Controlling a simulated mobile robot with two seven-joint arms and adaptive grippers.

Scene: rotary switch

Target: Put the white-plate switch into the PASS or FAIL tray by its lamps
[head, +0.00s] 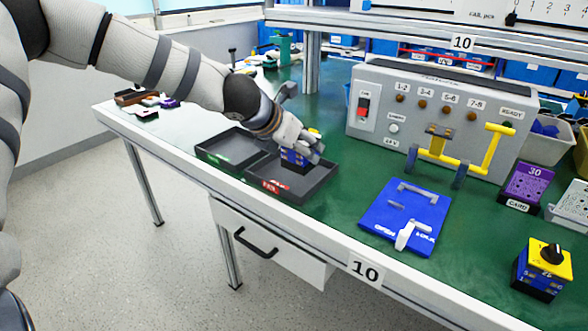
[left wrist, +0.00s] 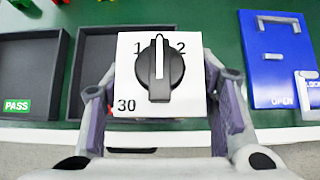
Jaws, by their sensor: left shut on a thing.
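My left gripper (head: 301,147) is shut on the white-plate switch (head: 292,158), over the red-labelled tray (head: 262,196). In the left wrist view the switch (left wrist: 160,75) shows a white plate marked 1, 2 and 30, with a black knob, its white line pointing nearly straight up. The fingers (left wrist: 160,108) flank it on both sides. I cannot tell whether its base touches the tray floor. The green-labelled PASS tray (head: 212,156) stands to the left and is empty; it also shows in the left wrist view (left wrist: 16,104). My right gripper is not in view.
The grey tester (head: 380,75) stands at the back right; its numbered lamps look brown and unlit. A blue fixture (head: 412,213) with a white lever lies right of the trays. A yellow-plate switch (head: 541,270) and a purple card (head: 529,184) are farther right.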

